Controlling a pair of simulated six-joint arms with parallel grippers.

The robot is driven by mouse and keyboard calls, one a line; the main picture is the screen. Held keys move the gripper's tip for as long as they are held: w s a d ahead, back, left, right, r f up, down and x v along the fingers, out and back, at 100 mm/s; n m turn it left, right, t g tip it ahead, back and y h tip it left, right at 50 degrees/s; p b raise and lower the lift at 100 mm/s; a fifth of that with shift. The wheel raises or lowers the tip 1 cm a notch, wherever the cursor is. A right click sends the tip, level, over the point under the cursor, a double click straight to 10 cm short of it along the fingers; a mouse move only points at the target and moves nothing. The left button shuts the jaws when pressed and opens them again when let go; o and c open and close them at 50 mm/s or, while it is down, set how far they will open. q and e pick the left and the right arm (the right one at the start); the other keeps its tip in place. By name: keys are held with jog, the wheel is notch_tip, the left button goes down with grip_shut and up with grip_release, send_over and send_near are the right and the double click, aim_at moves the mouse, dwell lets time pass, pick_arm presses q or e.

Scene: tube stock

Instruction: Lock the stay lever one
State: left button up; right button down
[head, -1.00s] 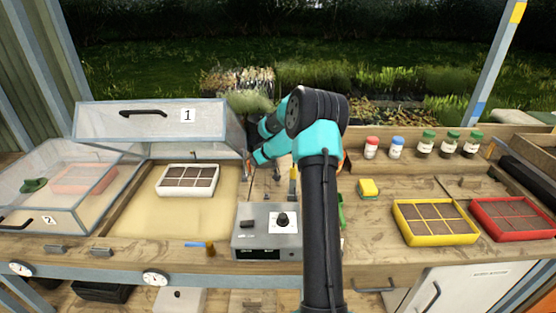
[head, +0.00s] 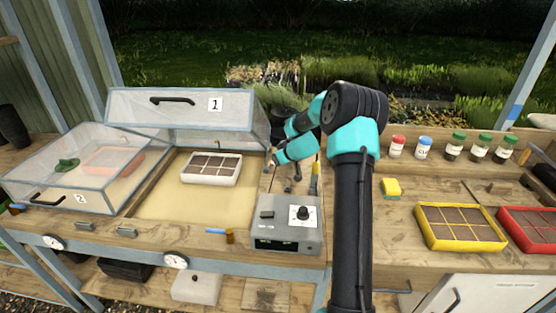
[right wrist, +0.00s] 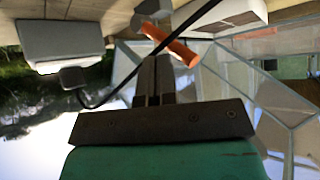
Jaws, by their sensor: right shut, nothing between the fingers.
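Lid one (head: 185,112), a clear grey-framed cover with a black handle and a "1" label, stands raised over the sand bed at the left. My right gripper (head: 271,160) is at the lid's right edge. In the right wrist view its fingers (right wrist: 157,60) are shut with nothing between them. An orange cylindrical piece, seemingly the stay lever's grip (right wrist: 172,43), lies slanted just beyond the fingertips. I cannot tell whether they touch. The lever is too small to make out in the head view. My left gripper is out of view.
Closed lid two (head: 75,175) is at the left. A white seed tray (head: 211,168) sits in the bed under lid one. A grey control box (head: 287,232) stands in front of my right gripper. A yellow tray (head: 460,228) and several bottles (head: 480,148) are at the right.

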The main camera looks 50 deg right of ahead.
jog(key=shift+w+d+f, duration=0.1)
jog(key=shift+w+d, duration=0.25)
jog(key=shift+d, duration=0.2)
jog(key=v, duration=1.7)
jog(key=shift+s, duration=0.2)
jog(key=shift+a, duration=0.1)
